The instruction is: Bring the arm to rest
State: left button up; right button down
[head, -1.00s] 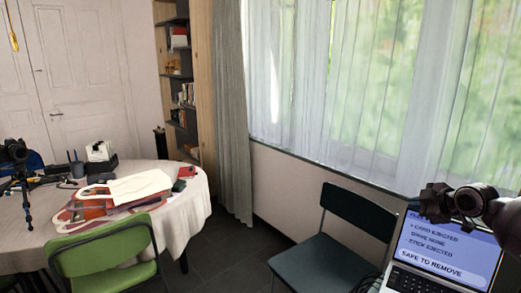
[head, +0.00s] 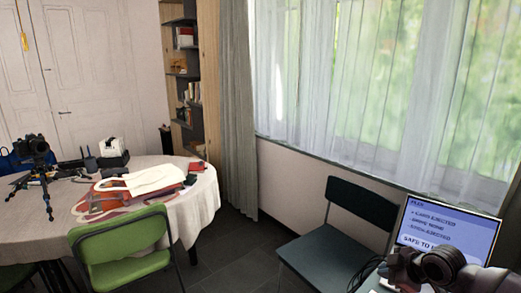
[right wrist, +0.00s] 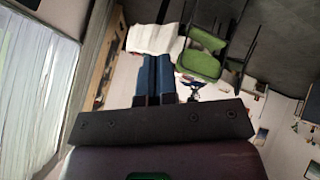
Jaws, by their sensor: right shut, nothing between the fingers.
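My right gripper (head: 425,266) shows at the lower right of the head view, in front of the laptop. In the right wrist view the right gripper (right wrist: 156,62) has its two fingers together, with nothing between them. The laptop (head: 445,222) is open, and its screen carries text lines including "card ejected" and "safe to"; my right arm hides the rest and most of the keyboard. My left gripper is in neither current view.
A dark chair (head: 361,203) stands left of the laptop. A round table with a white cloth (head: 200,213) bears a camera on a small tripod (head: 35,152), a white bag (head: 150,180) and red items. A green chair (head: 125,240) stands before it. Dark floor (head: 235,255) lies clear between.

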jog(key=s+a+f+m+g, duration=0.15)
jog(key=s+a+f, duration=0.25)
jog(key=s, duration=0.5)
jog(key=s+a+f+m, duration=0.2)
jog(key=s+a+f, duration=0.25)
jog(key=s, duration=0.35)
jog(key=s+d+r+m+g+h, duration=0.1)
jog(key=s+d+m+h, duration=0.3)
jog(key=s, duration=0.6)
jog(key=s+a+r+m+g+h, duration=0.1)
jog(key=s+r+m+g, duration=0.1)
jog(key=s+m, duration=0.6)
pick_arm(q)
notch_tip(320, 180, down, 7)
jog(key=b, duration=0.6)
jog(key=shift+s+r+g, duration=0.2)
jog(key=shift+s+g, duration=0.1)
jog(key=shift+s, duration=0.1)
pick_arm(e)
jog(key=w+f+n+t, duration=0.1)
jog(key=f+t, duration=0.3)
jog(key=f, duration=0.4)
jog(key=w+f+n+t, duration=0.2)
jog(key=w+f+t, duration=0.2)
jog(key=f, duration=0.5)
jog(key=shift+w+y, duration=0.25)
jog(key=shift+y, duration=0.15)
